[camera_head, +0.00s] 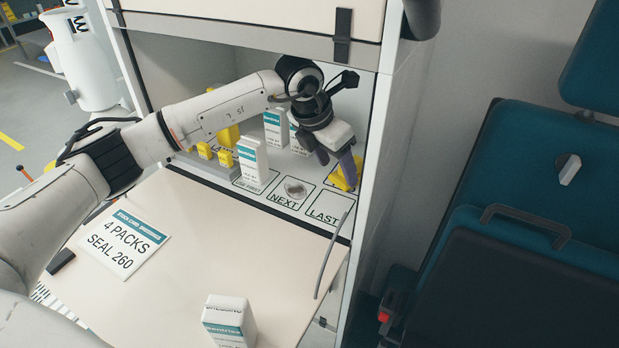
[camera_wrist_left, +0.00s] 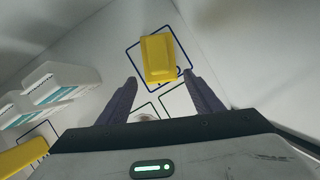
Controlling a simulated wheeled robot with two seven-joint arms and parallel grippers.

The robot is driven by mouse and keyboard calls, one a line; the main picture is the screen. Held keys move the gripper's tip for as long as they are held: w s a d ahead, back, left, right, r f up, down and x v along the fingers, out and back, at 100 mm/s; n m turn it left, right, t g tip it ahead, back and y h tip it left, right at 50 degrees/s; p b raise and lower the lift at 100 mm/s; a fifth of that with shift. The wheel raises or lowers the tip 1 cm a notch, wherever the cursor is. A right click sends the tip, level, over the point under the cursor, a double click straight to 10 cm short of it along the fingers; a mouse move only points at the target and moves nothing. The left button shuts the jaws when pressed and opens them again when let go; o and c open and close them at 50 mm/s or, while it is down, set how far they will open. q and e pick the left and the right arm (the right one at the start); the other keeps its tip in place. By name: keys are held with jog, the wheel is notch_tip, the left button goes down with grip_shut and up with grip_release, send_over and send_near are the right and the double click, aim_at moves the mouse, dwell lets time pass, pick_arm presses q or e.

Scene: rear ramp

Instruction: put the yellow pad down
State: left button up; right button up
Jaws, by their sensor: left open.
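The yellow pad (camera_head: 343,176) lies at the right end of the cabinet shelf, partly hidden by my gripper. In the left wrist view the yellow pad (camera_wrist_left: 158,58) rests flat over a dark-outlined square on the white shelf floor. My left gripper (camera_head: 336,163) is open above and in front of it. In the left wrist view the two fingers of my left gripper (camera_wrist_left: 161,82) are spread wide, with the pad just beyond the tips and nothing between them. My right gripper does not show.
White packs (camera_head: 252,160) stand on the shelf left of my gripper, with small yellow blocks (camera_head: 205,150) further left. The NEXT slot holds a round disc (camera_head: 295,188); the LAST slot (camera_head: 327,208) is empty. Another pack (camera_head: 230,322) and a card (camera_head: 125,243) sit on the cream worktop (camera_head: 200,250).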

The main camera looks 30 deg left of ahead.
pick_arm(q)
jog(key=s+a, duration=0.1)
jog(key=s, duration=0.1)
jog(key=s+a, duration=0.1)
jog(key=s, duration=0.2)
jog(key=s+a, duration=0.1)
jog(key=s, duration=0.1)
jog(key=shift+s+a, duration=0.3)
